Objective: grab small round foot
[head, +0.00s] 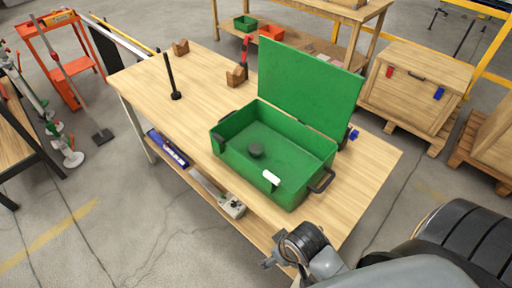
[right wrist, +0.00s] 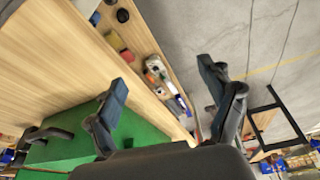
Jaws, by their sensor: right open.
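A small dark round foot (head: 256,150) lies on the floor of the open green box (head: 230,165) on the wooden workbench (head: 140,75). The box's lid stands raised at its back. My right gripper (head: 270,262) is beside the bench's near edge, outside the box and well apart from the foot. In the right wrist view its two fingers (right wrist: 163,75) are spread with nothing between them. The foot cannot be made out in that view; part of the green box (right wrist: 65,150) shows at lower left. My left gripper is not in view.
A black rod on a round base (head: 175,95) stands upright on the bench, left of the box. Wooden blocks (head: 236,77) and a red-handled tool (head: 244,67) are behind it. A lower shelf (head: 205,180) holds several items. The bench's left part is mostly clear.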

